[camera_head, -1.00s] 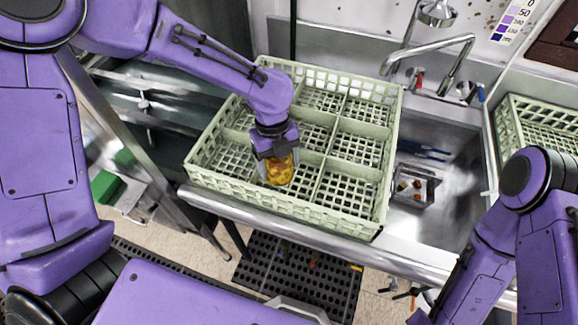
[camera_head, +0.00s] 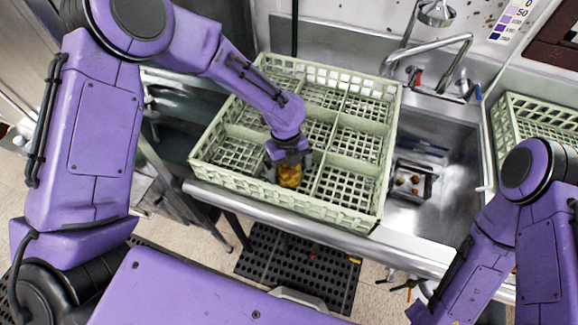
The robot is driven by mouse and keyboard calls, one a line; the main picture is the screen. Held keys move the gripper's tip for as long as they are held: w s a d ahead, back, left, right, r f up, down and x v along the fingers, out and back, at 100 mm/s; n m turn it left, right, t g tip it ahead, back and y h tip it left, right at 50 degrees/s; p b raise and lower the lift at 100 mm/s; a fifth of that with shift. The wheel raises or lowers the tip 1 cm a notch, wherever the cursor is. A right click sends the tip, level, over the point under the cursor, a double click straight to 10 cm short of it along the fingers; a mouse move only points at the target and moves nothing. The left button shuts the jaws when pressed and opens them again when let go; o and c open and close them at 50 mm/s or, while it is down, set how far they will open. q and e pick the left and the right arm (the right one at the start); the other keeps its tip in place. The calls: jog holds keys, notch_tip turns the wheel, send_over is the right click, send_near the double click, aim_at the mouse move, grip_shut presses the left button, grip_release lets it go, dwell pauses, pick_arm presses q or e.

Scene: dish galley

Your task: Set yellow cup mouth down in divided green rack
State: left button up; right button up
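The divided pale green rack (camera_head: 335,209) sits on the counter beside the sink, its compartments facing up. The yellow cup (camera_head: 290,177) is down in a front compartment near the middle of the rack. Its upper part is hidden by my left gripper (camera_head: 288,165), which points down with its fingers around the cup. I cannot tell whether the fingers press on the cup or stand apart from it. The way the cup's mouth faces is hidden. My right arm comes in at the right edge; its gripper is out of view.
A sink (camera_head: 440,190) with a faucet (camera_head: 455,65) lies right of the rack, with a small metal caddy (camera_head: 412,182) in it. A second green rack (camera_head: 540,125) stands at the far right. A black mat (camera_head: 300,268) lies on the floor. The rack's other compartments are empty.

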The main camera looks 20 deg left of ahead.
pick_arm(q)
jog(key=shift+w+r, duration=0.15)
jog(key=shift+r, duration=0.25)
jog(key=r+b, duration=0.1)
jog(key=r, duration=0.6)
jog(key=w+a+r+b, duration=0.1)
jog(key=r, duration=0.3)
jog(key=shift+a+r+b, duration=0.1)
jog(key=shift+r+b, duration=0.1)
jog(key=shift+b, duration=0.15)
jog(key=shift+f, duration=0.1)
